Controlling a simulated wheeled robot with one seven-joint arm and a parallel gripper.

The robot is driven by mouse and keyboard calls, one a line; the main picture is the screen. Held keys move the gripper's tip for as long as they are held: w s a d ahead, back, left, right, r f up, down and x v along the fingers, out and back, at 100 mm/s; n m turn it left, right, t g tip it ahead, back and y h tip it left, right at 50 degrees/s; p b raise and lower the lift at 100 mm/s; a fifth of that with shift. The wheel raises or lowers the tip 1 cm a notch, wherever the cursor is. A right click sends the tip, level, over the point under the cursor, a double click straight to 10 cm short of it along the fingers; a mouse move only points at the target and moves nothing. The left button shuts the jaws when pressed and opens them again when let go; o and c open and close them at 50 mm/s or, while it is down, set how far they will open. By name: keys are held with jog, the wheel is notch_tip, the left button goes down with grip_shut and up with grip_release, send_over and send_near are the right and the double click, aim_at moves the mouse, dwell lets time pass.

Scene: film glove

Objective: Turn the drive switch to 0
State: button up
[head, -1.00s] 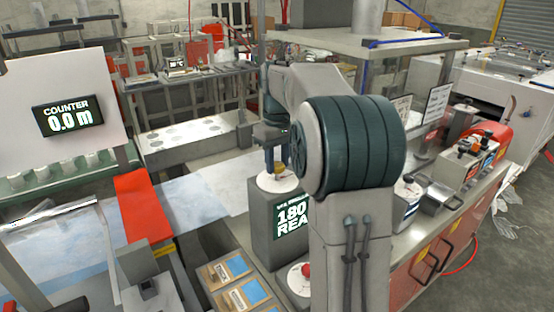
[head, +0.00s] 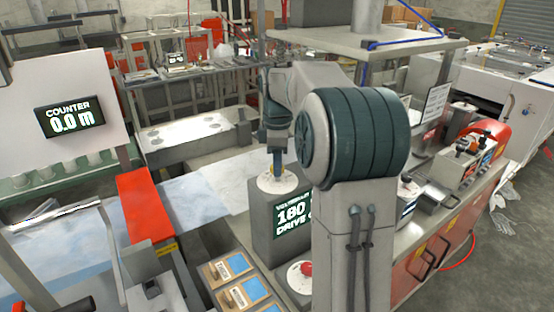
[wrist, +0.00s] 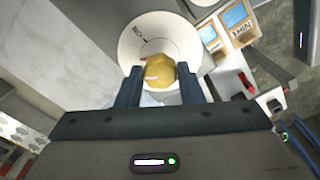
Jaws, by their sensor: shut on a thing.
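The drive switch is a yellow knob (wrist: 160,78) with a small pale mark, on a round white dial (wrist: 150,38). The dial has a small dark marking near its upper left in the wrist view. In the head view the dial (head: 290,183) tops a grey box (head: 260,222), and the knob is mostly hidden by my fingers. My gripper (head: 277,172) points down onto it. In the wrist view my gripper's two fingers (wrist: 157,74) are shut on the knob, one each side.
A red button (head: 306,268) on a round white base and several cards with blue squares (head: 240,294) lie nearer than the box. A pale film web (head: 185,205) runs to its left, with a red bar (head: 145,205). A counter display (head: 69,117) reads 0.0 m.

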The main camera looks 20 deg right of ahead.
jog(key=n+p, duration=0.1)
jog(key=n, duration=0.5)
jog(key=shift+n, duration=0.3)
dwell(0.4)
jog(key=o, duration=1)
jog(key=shift+c, duration=0.2)
jog(key=shift+r, duration=0.15)
notch_tip(320, 180, up, 14)
jog(key=shift+f, duration=0.2)
